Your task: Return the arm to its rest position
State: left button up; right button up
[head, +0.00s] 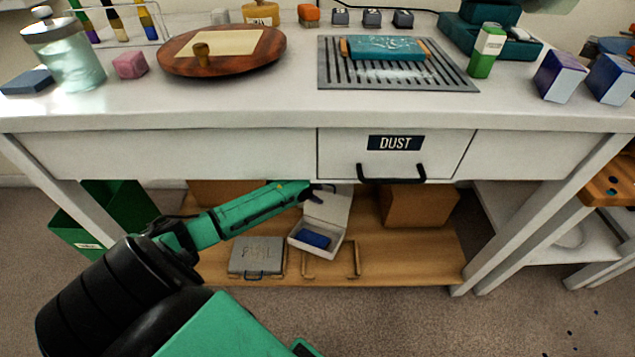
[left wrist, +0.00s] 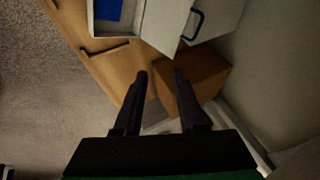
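My left arm reaches in from the left, under the bench front. Its gripper (head: 318,192) is close to the raised lid of a small white box (head: 327,248); I cannot tell in the head view whether they touch. In the left wrist view the gripper (left wrist: 160,74) has its two dark fingers apart with nothing between them, so it is open and empty. The white box stands open on the low shelf with a blue item (head: 313,239) inside. The lid with its dark handle (left wrist: 193,25) shows in the left wrist view. My right gripper is not in view.
The white bench (head: 300,108) with a shut drawer (head: 345,152) labelled DUST is above my forearm. The wooden shelf (head: 420,265) holds a grey case (head: 256,257) and cardboard boxes (head: 418,205). A bench leg (head: 530,205) stands right.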

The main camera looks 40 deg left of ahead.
pick_arm(q)
jog(key=s+d+f+n+g, duration=0.25)
jog(key=s+d+f, duration=0.2)
jog(key=s, duration=0.35)
jog(key=s+d+f+n+g, duration=0.1)
jog(key=s+d+f+n, duration=0.4)
jog(key=s, duration=0.4)
jog(key=s+d+f+n+g, duration=0.2)
jog(key=s+d+f, duration=0.2)
jog(key=s+d, duration=0.3)
jog(key=s+a+r+p, duration=0.2)
jog(key=s+p, duration=0.6)
jog(key=p, duration=0.4)
jog(key=s+a+r+y+p, duration=0.1)
jog(key=s+a+p, duration=0.3)
jog(key=s+p, duration=0.4)
jog(key=shift+s+a+r+p, duration=0.3)
jog(key=shift+r+p, duration=0.45)
jog(key=shift+p, duration=1.5)
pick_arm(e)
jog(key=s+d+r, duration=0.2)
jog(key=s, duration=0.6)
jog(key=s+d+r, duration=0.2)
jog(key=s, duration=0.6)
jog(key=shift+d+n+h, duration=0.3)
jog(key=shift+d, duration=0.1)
